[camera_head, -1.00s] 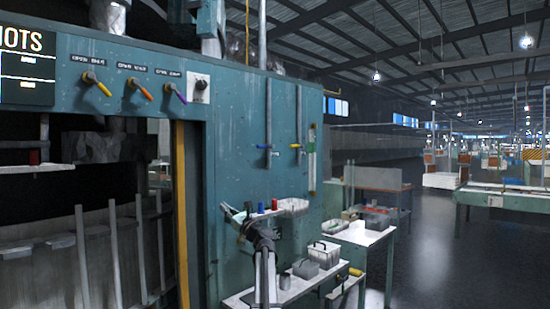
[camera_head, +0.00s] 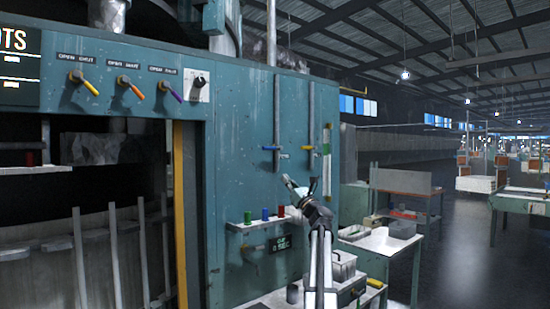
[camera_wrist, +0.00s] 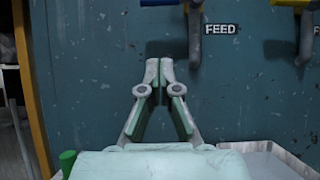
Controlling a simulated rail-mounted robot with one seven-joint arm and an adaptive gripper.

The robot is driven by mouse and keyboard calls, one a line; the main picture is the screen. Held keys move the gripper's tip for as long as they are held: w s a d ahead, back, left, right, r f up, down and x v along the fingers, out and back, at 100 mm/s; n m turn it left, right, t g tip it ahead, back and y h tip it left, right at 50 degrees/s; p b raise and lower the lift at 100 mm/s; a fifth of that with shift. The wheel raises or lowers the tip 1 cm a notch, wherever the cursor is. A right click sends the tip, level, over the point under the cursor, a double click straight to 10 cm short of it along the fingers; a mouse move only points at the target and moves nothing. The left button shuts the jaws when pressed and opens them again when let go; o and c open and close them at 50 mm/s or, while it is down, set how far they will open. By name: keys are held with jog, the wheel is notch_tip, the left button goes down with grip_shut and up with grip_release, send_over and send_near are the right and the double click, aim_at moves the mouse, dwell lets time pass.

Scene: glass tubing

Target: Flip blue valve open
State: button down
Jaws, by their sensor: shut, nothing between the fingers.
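The blue valve handle (camera_head: 270,148) sticks out to the left, roughly level, from the foot of a vertical pipe on the teal machine wall. In the wrist view the blue handle (camera_wrist: 160,3) shows at the top edge, partly cut off, beside a FEED label. My gripper (camera_wrist: 159,72) is shut and empty, its fingertips together below the blue valve in that picture. In the head view my gripper (camera_head: 299,190) is below and to the right of the blue valve, apart from it.
A yellow-handled valve (camera_head: 308,147) is on the pipe to the right. Below is a small shelf (camera_head: 250,224) with green, blue and red spools. A worktable (camera_head: 385,243) stands to the right. A panel with several levers (camera_head: 134,86) is at upper left.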

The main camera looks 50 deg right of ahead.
aim_at(271, 148)
jog(key=shift+w, duration=0.1)
jog(key=p+x, duration=0.1)
jog(key=x, duration=0.3)
jog(key=s+r+p+x, duration=0.1)
jog(key=x, duration=0.3)
jog(key=r+p+x, duration=0.1)
jog(key=p+x, duration=0.1)
jog(key=x, duration=0.2)
jog(key=shift+a+r, duration=0.1)
jog(key=shift+r, duration=0.3)
jog(key=shift+a, duration=0.1)
